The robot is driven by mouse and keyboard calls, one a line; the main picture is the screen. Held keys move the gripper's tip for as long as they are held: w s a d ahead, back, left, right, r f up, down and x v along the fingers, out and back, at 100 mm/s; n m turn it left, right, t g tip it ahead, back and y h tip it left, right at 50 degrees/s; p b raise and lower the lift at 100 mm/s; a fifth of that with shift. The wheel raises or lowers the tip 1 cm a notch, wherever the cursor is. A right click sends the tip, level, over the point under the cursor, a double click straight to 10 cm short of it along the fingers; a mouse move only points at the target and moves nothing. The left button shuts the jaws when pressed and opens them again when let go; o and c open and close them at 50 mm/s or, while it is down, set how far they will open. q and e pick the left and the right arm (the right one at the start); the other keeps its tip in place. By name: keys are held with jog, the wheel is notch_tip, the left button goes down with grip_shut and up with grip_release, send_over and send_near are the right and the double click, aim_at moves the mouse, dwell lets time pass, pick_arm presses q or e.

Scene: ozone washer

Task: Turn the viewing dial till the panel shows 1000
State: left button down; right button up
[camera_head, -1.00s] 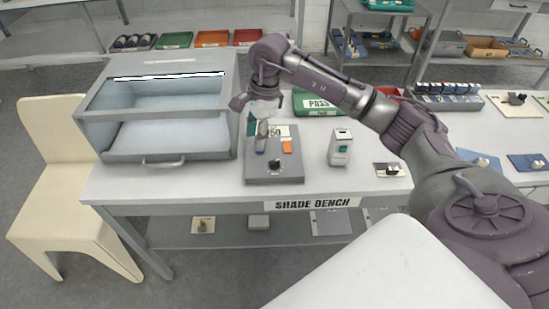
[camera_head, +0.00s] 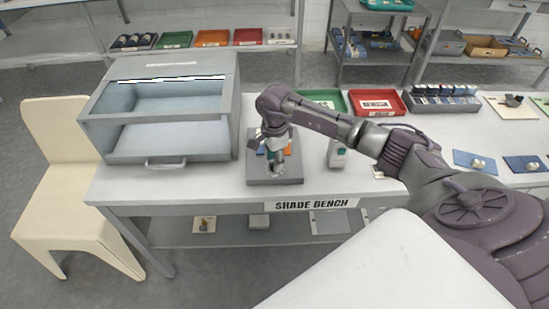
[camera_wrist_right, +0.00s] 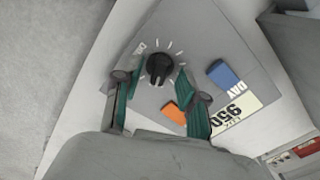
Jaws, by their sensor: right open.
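The viewing dial (camera_wrist_right: 158,67) is a round black knob with white tick marks around it on a grey control box (camera_head: 292,176). The box's panel (camera_wrist_right: 235,110) reads 950 in the right wrist view, upside down. My right gripper (camera_wrist_right: 160,85) is open above the box, its two fingers on either side of the dial. I cannot tell whether they touch it. In the head view the right gripper (camera_head: 277,165) hangs over the box and hides the dial and panel. My left gripper is not in view.
A blue switch (camera_wrist_right: 224,75) and an orange switch (camera_wrist_right: 174,113) sit beside the dial. A grey viewing cabinet (camera_head: 160,157) stands left of the box.

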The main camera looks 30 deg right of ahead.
jog(key=shift+f, duration=0.4)
jog(key=shift+c, duration=0.4)
grip_shut()
jog(key=shift+f+m+b, duration=0.1)
jog(key=shift+m+b, duration=0.35)
jog(key=shift+m, duration=0.95)
jog(key=shift+o, duration=0.4)
grip_release()
notch_tip(320, 180, up, 12)
